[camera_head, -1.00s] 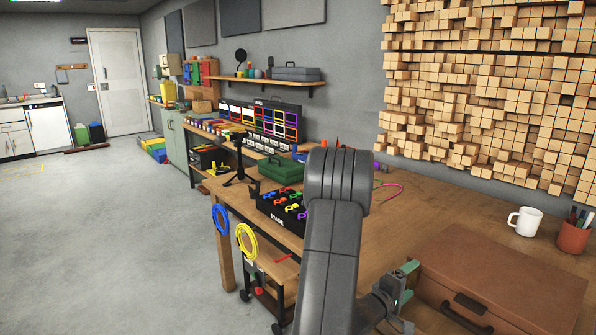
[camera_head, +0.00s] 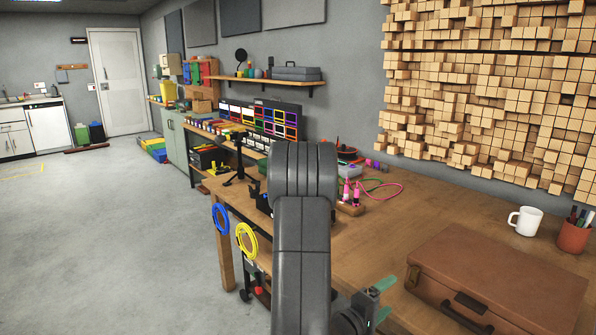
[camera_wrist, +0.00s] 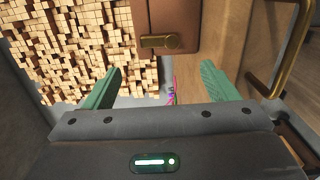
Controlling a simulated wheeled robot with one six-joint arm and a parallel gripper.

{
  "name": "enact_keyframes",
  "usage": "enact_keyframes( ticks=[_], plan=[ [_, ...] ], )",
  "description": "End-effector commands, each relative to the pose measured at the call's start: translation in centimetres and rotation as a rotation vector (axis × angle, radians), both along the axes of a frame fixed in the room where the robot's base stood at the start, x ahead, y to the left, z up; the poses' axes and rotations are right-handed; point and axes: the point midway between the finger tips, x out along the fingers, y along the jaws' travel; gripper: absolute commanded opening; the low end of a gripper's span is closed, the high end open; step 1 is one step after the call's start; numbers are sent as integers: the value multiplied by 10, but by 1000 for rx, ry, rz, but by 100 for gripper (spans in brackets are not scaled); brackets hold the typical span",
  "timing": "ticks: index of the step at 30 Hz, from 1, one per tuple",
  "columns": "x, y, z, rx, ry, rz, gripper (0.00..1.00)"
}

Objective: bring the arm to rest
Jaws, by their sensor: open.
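My gripper (camera_head: 383,302) is low in the head view, just left of the brown case on the bench. Its two green fingers are spread apart in the wrist view (camera_wrist: 160,88), with nothing held between them. My dark grey arm stands in the middle of the head view and hides part of the bench behind it.
The closed brown case (camera_head: 500,268) lies on the wooden bench (camera_head: 385,222). A white mug (camera_head: 526,221) and a pen cup (camera_head: 573,237) stand behind it. Pink-handled tools (camera_head: 351,191) and cables are behind my arm. Open grey floor (camera_head: 110,230) is at left. A brown part with a brass fitting (camera_wrist: 160,41) shows above the fingers in the wrist view.

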Motion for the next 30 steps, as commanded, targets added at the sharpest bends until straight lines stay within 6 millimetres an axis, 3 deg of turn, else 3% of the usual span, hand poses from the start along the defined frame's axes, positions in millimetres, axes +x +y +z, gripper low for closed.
enact_keyframes(
  ticks=[8, 17, 30],
  plan=[
    [-24, 32, 0, 0, 2, 4, 80],
    [3, -5, 0, 0, -2, -5, 80],
    [55, -74, 1, 0, -4, -4, 80]
  ],
)
